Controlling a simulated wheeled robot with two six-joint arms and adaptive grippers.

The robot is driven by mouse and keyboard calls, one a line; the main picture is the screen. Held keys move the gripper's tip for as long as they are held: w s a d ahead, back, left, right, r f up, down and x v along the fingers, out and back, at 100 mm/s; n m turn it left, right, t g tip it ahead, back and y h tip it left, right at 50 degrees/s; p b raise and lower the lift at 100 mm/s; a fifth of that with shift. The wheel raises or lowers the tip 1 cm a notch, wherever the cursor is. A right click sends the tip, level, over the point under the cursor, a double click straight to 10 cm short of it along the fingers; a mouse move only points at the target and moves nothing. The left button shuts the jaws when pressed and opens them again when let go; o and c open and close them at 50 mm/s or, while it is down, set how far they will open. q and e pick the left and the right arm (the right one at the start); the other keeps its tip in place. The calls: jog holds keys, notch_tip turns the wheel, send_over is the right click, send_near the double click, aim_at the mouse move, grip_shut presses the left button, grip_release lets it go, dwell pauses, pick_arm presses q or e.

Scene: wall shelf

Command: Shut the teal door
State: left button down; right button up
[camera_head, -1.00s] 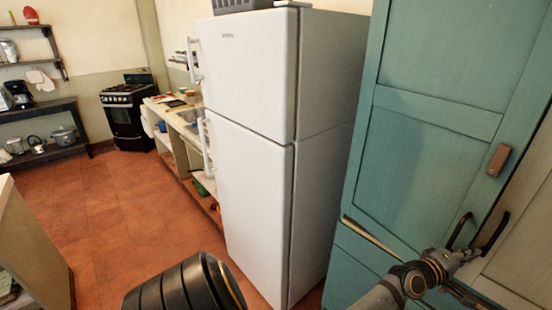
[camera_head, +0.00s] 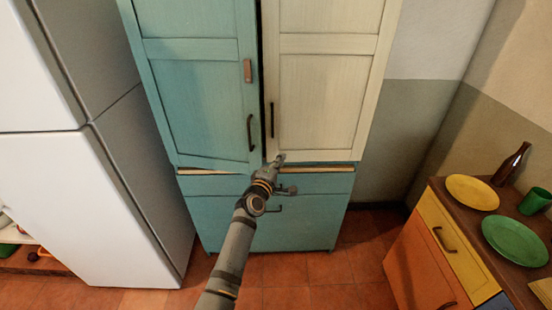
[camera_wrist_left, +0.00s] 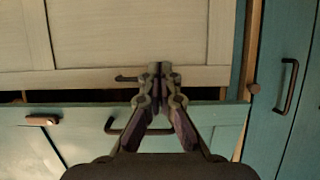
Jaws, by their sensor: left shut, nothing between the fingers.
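The teal door (camera_head: 195,105) is the left door of a tall cabinet, with a brown block and a dark handle (camera_head: 250,132) near its right edge. It stands slightly ajar: its bottom edge slants away from the cabinet ledge, and a dark gap runs beside the cream door (camera_head: 330,110). My left gripper (camera_head: 279,159) is shut and empty, in front of the doors' lower ends, right of and below the teal door's handle. In the sideways left wrist view, the gripper (camera_wrist_left: 160,70) overlaps the cream door, and the teal door (camera_wrist_left: 80,140) lies below. My right gripper is not in view.
Teal drawers (camera_head: 225,205) are below the doors. A white fridge (camera_head: 70,190) stands close on the left. A low cabinet (camera_head: 425,260) with a yellow plate (camera_head: 472,192), green plate (camera_head: 515,240), bottle and cup is on the right. Open floor (camera_head: 310,270) lies in front.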

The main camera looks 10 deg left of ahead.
pick_arm(q)
jog(key=a+b, duration=0.5)
jog(key=n+y+b, duration=0.2)
jog(key=y+b, duration=0.2)
jog(key=b, duration=0.3)
send_near(245, 129)
jog(key=shift+h, duration=0.3)
jog(key=w+p, duration=0.2)
jog(key=w, duration=0.4)
jog(key=shift+p, duration=0.35)
jog(key=shift+w+f, duration=0.15)
jog(key=shift+w, duration=0.25)
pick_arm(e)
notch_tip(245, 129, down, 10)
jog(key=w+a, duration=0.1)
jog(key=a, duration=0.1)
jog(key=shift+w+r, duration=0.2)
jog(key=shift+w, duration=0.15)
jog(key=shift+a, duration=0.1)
pick_arm(q)
jog(key=shift+w, duration=0.15)
